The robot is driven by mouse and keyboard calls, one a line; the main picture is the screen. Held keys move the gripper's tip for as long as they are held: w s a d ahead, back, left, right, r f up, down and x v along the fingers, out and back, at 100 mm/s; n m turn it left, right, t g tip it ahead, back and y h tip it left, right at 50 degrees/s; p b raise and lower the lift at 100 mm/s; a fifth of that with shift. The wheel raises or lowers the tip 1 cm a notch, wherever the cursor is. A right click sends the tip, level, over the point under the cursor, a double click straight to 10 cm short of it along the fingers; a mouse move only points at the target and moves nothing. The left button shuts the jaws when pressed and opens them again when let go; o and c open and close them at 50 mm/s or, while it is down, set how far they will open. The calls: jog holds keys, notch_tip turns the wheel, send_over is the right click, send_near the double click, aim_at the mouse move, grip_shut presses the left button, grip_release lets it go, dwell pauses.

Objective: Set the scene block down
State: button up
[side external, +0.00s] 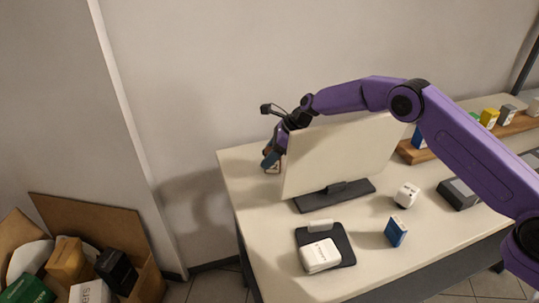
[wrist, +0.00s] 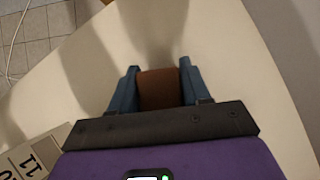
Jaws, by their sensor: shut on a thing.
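The block in my gripper shows in the wrist view as a brown-orange block (wrist: 162,88) between two blue fingers. My gripper (wrist: 158,82) is shut on it. In the side external view my gripper (side external: 270,162) is low at the far left part of the table, left of the white panel. Only a small part of the held block (side external: 273,169) shows there by the fingertips. I cannot tell whether the block touches the table top.
A white panel (side external: 335,155) on a dark stand (side external: 335,194) is close to my gripper's right. A number display (wrist: 30,158) shows at the wrist view's lower left.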

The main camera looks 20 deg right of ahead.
jog(key=shift+w+d, duration=0.25)
jog(key=shift+d, duration=0.35)
jog(key=shift+w+d, duration=0.25)
jog(key=shift+d, duration=0.35)
jog(key=o, duration=1.2)
jog(key=v, duration=1.7)
jog(key=shift+d+r, duration=0.15)
jog(key=shift+r, duration=0.05)
jog(key=shift+r, duration=0.1)
